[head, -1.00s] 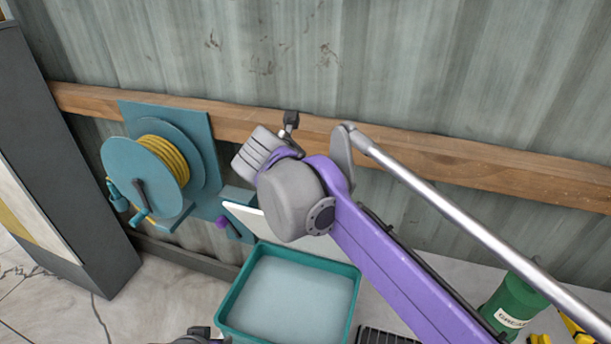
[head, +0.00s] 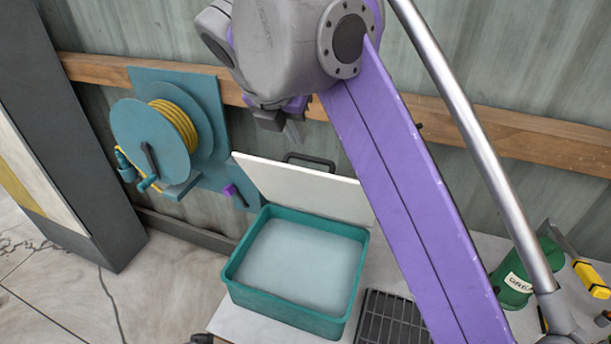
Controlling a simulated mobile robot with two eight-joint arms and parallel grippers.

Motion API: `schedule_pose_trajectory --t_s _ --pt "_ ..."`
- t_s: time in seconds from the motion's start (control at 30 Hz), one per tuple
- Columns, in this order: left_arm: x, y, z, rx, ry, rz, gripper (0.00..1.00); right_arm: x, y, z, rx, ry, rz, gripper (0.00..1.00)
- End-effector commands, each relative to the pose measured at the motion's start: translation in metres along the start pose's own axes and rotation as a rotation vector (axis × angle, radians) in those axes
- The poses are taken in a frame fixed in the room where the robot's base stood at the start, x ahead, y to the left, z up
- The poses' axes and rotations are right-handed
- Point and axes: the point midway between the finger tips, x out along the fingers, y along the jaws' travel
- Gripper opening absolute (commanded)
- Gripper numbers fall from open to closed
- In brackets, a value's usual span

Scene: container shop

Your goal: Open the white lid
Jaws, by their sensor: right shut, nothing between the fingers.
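The white lid (head: 300,187) stands raised and leaning back at the rear edge of a teal bin (head: 285,311). Its dark handle (head: 309,160) shows at the top edge. The bin is open at the top, with a pale surface inside. My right gripper (head: 280,122) is shut and empty, above and behind the lid's upper edge, apart from the handle in the picture. My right arm covers the lid's right end. A small dark part at the bottom edge looks like my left gripper (head: 201,339); its fingers cannot be made out.
A teal hose reel (head: 150,140) with yellow hose hangs on the wall left of the bin. A black grate (head: 388,315) lies right of the bin. A green grease can (head: 512,281) and yellow-handled tools (head: 590,278) are at the far right. A grey cabinet (head: 75,150) stands left.

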Motion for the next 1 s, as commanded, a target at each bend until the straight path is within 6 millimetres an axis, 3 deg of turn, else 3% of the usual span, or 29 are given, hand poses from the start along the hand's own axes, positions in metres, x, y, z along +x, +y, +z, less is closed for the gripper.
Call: schedule_pose_trajectory --t_s 0.1,0.27,0.7,1.0 --pt "0.01 0.0 0.009 0.0 -0.007 0.0 0.5 -0.003 -0.004 -0.011 0.0 0.037 0.002 0.0" --pt "0.014 0.0 0.012 0.0 -0.009 0.0 0.5 0.003 -0.006 -0.014 0.002 0.049 0.002 0.0" --pt "0.033 0.0 0.028 0.0 -0.02 0.0 0.5 0.077 -0.006 -0.017 0.002 0.047 0.001 0.0" --pt "0.035 0.0 0.029 0.0 -0.021 0.0 0.5 0.093 -0.006 -0.017 0.002 0.046 0.003 0.0"
